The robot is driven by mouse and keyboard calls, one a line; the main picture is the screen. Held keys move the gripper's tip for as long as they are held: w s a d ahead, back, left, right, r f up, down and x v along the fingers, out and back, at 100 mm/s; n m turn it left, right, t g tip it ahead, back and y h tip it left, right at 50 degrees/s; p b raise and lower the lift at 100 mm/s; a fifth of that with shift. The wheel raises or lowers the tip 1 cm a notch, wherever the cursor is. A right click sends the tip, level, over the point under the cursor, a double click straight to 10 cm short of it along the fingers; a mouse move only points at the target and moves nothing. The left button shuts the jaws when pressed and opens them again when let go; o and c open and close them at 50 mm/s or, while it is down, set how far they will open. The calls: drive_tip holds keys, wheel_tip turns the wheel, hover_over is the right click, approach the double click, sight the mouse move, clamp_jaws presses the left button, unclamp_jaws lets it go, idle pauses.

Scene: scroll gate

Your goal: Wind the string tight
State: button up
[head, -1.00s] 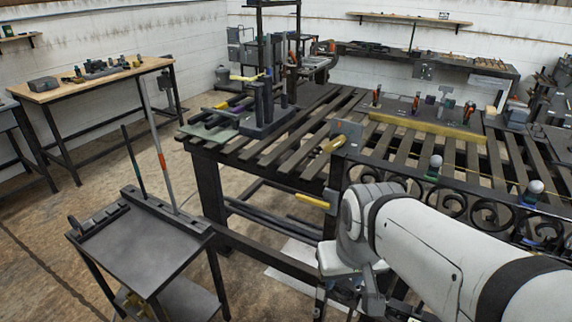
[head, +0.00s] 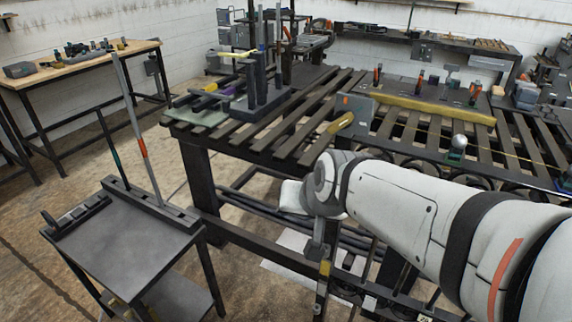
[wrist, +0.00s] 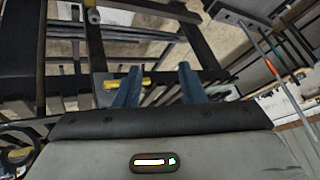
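A thin yellowish string (head: 510,155) runs slantwise over the slatted table (head: 290,150) at the right of the head view. A grey plate (head: 357,108) with a yellow handle (head: 340,123) stands at the table's near edge, left of the string. I cannot tell how the string joins it. My gripper (wrist: 158,75) is open in the wrist view, its two blue fingers apart with nothing held between them. A yellow piece (wrist: 113,84) shows beside the left finger, farther off. In the head view my arm hides part of the table's front, and the fingertips are not clear.
A dark side table (head: 130,245) with two upright rods stands at the front left. A dark post stand (head: 262,95) and a long yellow bar (head: 430,108) sit on the slatted table. A wooden-topped bench (head: 85,62) is at the back left. Floor between the tables is clear.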

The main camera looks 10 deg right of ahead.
drive_tip(key=w+a+f+m+t+h+b, duration=0.1)
drive_tip(key=w+a+f+m+t+b, duration=0.1)
drive_tip(key=w+m+t+b, duration=0.4)
drive_tip(key=w+a+f+m+t+b, duration=0.1)
drive_tip(key=w+a+m+t+b, duration=0.15)
drive_tip(key=w+b, duration=0.5)
drive_tip(key=d+f+m+h+b, duration=0.6)
drive_tip(key=f+m+h+b, duration=0.2)
drive_tip(key=m+h+b, duration=0.6)
drive_tip(key=w+d, duration=0.1)
drive_tip(key=w+d+y, duration=0.1)
drive_tip(key=w+d, duration=0.1)
drive_tip(key=w+d+y+b, duration=0.1)
drive_tip(key=w, duration=0.1)
drive_tip(key=shift+w+d+r+m+g, duration=0.15)
drive_tip(key=shift+w+r+m+g, duration=0.05)
drive_tip(key=shift+m+g, duration=0.15)
drive_tip(key=shift+c, duration=0.6)
clamp_jaws()
